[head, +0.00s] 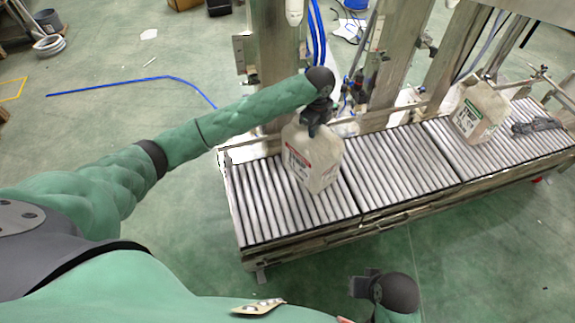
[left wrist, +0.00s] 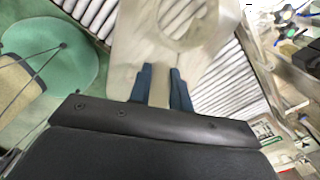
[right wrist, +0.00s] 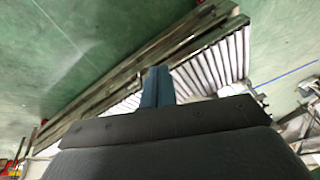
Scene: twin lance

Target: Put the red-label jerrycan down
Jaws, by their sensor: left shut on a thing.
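The red-label jerrycan (head: 313,160) is a whitish, translucent can with a red-topped label, at the left end of the roller conveyor (head: 395,168). My left gripper (head: 318,122) holds it from above. In the left wrist view the blue fingers (left wrist: 162,88) are closed on the handle of the jerrycan (left wrist: 130,45). The can looks nearly upright over the rollers; I cannot tell whether its base touches them. My right gripper (head: 366,285) is away from the conveyor, near my body. In the right wrist view its blue fingers (right wrist: 157,86) are together and empty.
A second jerrycan (head: 480,112) with a green label stands toward the right end of the conveyor. A dark grey object (head: 537,125) lies on the rollers beside it. Steel posts (head: 275,50) rise behind the conveyor. The middle rollers are clear.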

